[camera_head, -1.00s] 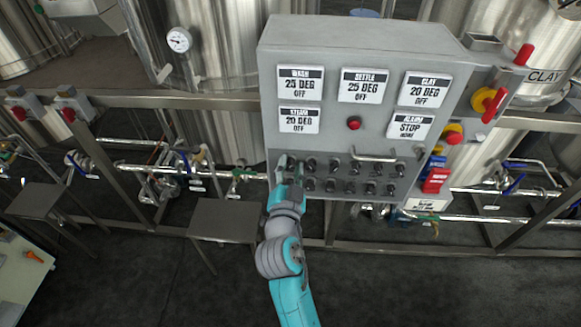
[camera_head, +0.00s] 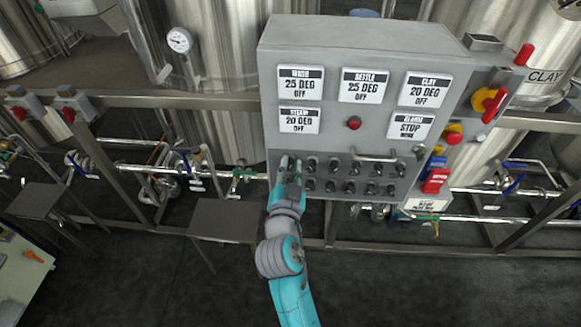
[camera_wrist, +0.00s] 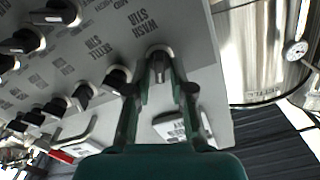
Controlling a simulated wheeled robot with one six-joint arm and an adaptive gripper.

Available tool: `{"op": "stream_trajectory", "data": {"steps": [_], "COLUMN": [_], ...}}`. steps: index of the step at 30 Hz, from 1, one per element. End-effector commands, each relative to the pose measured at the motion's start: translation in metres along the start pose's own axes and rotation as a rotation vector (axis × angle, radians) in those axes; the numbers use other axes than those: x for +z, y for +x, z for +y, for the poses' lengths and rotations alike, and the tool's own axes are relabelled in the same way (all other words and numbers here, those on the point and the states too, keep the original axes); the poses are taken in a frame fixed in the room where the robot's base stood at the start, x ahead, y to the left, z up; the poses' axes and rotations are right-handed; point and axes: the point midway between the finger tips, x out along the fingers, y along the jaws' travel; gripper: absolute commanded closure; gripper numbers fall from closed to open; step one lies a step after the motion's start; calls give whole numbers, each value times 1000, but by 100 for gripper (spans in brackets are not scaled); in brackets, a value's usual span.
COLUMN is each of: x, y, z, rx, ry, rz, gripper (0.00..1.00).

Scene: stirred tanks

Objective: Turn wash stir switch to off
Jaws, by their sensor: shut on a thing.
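The grey control panel (camera_head: 345,130) stands ahead, with two rows of dark switch knobs along its lower part. My gripper (camera_head: 290,163) is at the left end of the upper row. In the wrist view, my gripper (camera_wrist: 159,78) has its two fingers on either side of the wash stir switch (camera_wrist: 158,56) and is shut on it. The label "WASH STIR" (camera_wrist: 139,21) is printed beside this knob. The fingers partly cover the knob, and I cannot clearly read its pointing direction. In the head view the knob is hidden by my gripper.
Other knobs (camera_wrist: 118,77) stand close beside the fingers. Above them are display plates (camera_head: 300,83), a red button (camera_head: 354,123) and a metal handle (camera_head: 375,154). A red-and-yellow switch (camera_head: 489,103) is on the right side. Pipes and steel tanks (camera_head: 215,60) stand behind.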

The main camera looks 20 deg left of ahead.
Motion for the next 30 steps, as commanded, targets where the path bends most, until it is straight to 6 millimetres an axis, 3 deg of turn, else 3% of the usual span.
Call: {"op": "stream_trajectory", "data": {"steps": [30], "x": [3], "y": [0], "z": [-5], "rx": [0], "ry": [-837], "rz": [-1], "gripper": [100]}}
